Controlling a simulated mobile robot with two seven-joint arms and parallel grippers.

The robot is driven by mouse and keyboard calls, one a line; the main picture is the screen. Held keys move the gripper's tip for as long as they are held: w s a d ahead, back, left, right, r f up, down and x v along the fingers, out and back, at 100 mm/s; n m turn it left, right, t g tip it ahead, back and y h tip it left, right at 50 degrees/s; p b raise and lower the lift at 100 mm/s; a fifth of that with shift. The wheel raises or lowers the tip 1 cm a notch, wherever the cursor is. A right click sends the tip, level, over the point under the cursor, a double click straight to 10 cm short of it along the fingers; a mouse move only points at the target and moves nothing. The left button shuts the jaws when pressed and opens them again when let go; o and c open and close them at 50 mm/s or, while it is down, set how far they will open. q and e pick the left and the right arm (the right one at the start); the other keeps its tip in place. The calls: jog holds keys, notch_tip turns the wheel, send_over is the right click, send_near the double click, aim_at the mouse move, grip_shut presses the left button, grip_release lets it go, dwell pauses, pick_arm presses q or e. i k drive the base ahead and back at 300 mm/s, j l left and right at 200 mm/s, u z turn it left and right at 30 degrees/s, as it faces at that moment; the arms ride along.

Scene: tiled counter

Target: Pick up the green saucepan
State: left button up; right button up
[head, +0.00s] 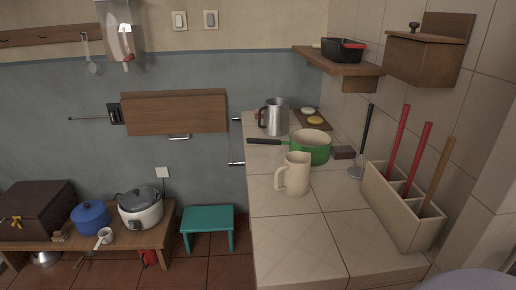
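The green saucepan (318,152) stands upright on the tiled counter, toward its back half. Its interior looks pale, and its dark handle (264,141) points left, reaching the counter's left edge. A cream pitcher (297,174) stands just in front of the saucepan and covers part of its lower left side. Neither of my grippers shows in the head view.
A metal mug (274,117) stands behind the saucepan's handle, and a wooden board (312,121) with small items lies behind the pan. A beige holder (400,208) with red-handled and wooden-handled utensils lines the right side. The counter's front (295,245) is clear. A wooden shelf (341,66) hangs above.

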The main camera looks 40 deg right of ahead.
aim_at(317, 143)
jog(key=i+j+u, duration=0.55)
jog(key=u, duration=0.15)
jog(key=i+j+z, duration=0.1)
jog(key=i+z, duration=0.15)
jog(key=i, duration=0.25)
jog(key=i+j+z, duration=0.25)
jog(key=i, duration=0.2)
jog(key=i+z, duration=0.15)
jog(key=z, duration=0.3)
jog(key=i+j+z, duration=0.1)
jog(key=z, duration=0.35)
jog(key=i+j+z, duration=0.1)
jog(key=z, duration=0.35)
jog(key=i+j+z, duration=0.2)
jog(key=z, duration=0.25)
jog(key=j+z, duration=0.2)
jog(key=z, duration=0.25)
jog(key=i+j+z, duration=0.1)
jog(key=z, duration=0.4)
jog(key=i+j+z, duration=0.1)
jog(key=j+z, duration=0.25)
jog(key=z, duration=0.15)
jog(key=j+z, duration=0.25)
jog(key=z, duration=0.2)
jog(key=j+z, duration=0.25)
jog(key=z, duration=0.25)
